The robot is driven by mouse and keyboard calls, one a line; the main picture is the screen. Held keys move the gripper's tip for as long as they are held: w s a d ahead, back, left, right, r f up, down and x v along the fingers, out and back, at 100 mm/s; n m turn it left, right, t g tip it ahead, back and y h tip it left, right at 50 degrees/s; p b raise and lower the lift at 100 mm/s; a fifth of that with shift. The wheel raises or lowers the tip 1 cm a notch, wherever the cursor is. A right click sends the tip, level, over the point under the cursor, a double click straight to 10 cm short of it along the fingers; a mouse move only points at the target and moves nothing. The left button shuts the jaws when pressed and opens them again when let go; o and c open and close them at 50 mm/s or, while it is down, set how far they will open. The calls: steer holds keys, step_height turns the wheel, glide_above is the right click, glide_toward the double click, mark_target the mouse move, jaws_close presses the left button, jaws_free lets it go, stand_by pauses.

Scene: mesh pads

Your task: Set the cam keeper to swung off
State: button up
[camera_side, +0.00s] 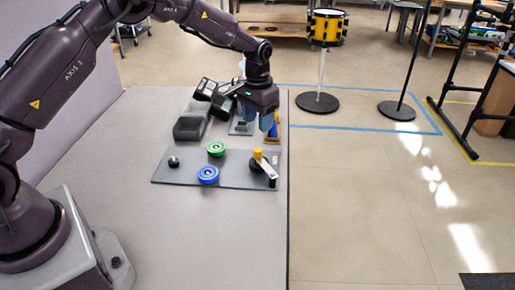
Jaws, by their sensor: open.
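A grey plate (230,180) lies near the right edge of the table. At its right end is a pale lever (266,168) with a yellow knob (258,153), beside a black round part and a small black post. This looks like the cam keeper, but the picture is too small to tell its setting for sure. My gripper (256,119) is above and behind the plate, pointing down, with its bluish fingers apart and nothing seen between them. It is apart from the lever.
The plate also carries a green wheel (216,149), a blue wheel (208,175) and a black knob (173,162). Behind it are a dark block (188,128), dark boxes (207,88) and a blue and orange item (273,132), partly hidden by my gripper. The table front is clear.

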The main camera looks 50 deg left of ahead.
mark_target(258, 149)
step_height(258, 149, down, 10)
steer(key=shift+r, duration=0.25)
jaws_close()
